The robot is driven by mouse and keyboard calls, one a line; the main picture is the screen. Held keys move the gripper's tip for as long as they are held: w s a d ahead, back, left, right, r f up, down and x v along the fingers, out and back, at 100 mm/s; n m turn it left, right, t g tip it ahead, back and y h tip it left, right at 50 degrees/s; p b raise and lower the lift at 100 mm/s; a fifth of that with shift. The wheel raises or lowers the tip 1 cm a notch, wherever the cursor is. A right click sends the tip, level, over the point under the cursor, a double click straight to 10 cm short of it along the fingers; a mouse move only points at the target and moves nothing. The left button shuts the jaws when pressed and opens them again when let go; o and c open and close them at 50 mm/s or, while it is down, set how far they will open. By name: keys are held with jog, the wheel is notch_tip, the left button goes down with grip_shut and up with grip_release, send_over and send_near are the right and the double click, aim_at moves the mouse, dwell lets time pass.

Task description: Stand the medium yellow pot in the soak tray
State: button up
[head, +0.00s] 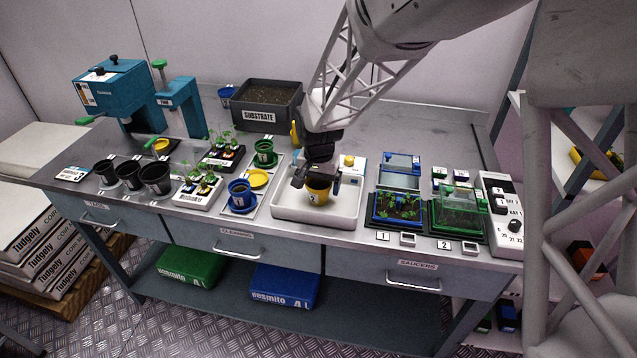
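The yellow pot (318,196), marked with a dark number, is upright within the outline of the white soak tray (347,221). It looks low, at or close to the tray floor; I cannot tell whether its base touches. My gripper (317,182) points down from above, with its dark fingers on either side of the pot's upper part. The gripper hides part of the rim. At this size I cannot see whether the fingers press on the pot or stand slightly apart.
A blue pot (240,195) and a green pot (264,153) stand left of the tray, with an empty yellow saucer (258,179) between them. Several black pots (155,178) stand farther left. Two small planted boxes (398,208) are close on the right. The substrate bin (266,104) is behind.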

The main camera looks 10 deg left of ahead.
jog(key=shift+o, duration=0.4)
jog(key=shift+r, duration=0.1)
notch_tip(320, 180, up, 12)
dwell(0.6)
dwell(0.4)
jog(key=shift+r, duration=0.1)
